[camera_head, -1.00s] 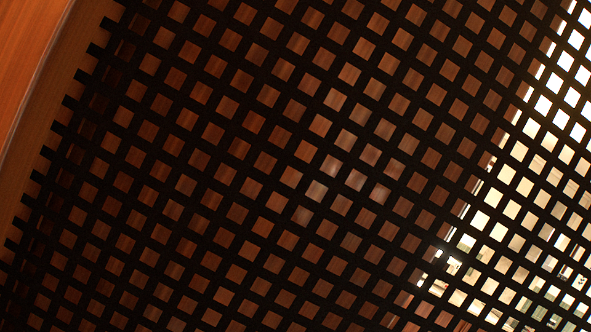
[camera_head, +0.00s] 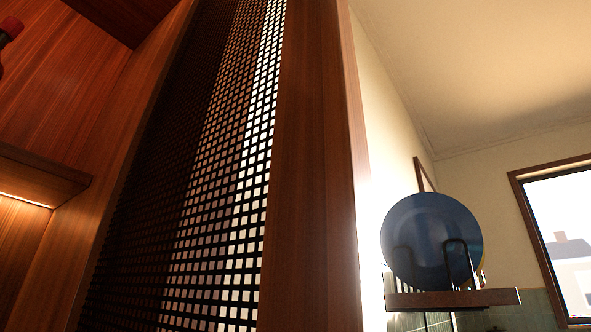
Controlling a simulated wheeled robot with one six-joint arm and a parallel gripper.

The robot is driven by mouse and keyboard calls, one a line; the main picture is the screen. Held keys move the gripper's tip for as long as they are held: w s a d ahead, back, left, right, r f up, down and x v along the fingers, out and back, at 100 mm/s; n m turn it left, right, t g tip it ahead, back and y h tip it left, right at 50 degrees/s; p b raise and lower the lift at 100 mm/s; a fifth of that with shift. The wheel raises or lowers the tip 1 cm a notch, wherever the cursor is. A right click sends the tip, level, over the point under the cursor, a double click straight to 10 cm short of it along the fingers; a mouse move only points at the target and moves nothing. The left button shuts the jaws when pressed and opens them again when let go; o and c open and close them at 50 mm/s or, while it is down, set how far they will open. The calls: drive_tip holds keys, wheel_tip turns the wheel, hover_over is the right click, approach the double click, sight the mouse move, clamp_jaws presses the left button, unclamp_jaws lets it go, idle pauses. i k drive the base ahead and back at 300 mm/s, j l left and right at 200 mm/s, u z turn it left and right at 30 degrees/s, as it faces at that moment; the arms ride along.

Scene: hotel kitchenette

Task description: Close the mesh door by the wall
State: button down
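The mesh door (camera_head: 318,170) stands in the middle of the view, seen at a steep angle. It has a reddish-brown wooden frame and a black square mesh panel (camera_head: 215,200). It stands open, with the cabinet interior (camera_head: 70,90) showing to its left. Bright room light comes through the right part of the mesh, and dark wood shows through the left part. My gripper is not in view, and I see nothing touching the door.
A lit cabinet shelf (camera_head: 40,175) is at the left. A red and dark object (camera_head: 10,30) is cut off at the upper left edge. Right of the door, a blue plate (camera_head: 425,240) stands on a wall shelf (camera_head: 455,299). A window (camera_head: 560,235) is at the far right.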

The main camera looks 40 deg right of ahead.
sight(320, 271)
drive_tip(key=k+l+u, duration=0.45)
drive_tip(key=k+l, duration=0.35)
drive_tip(key=l, duration=0.4)
drive_tip(key=k+l+u, duration=0.45)
drive_tip(key=k+l, duration=0.45)
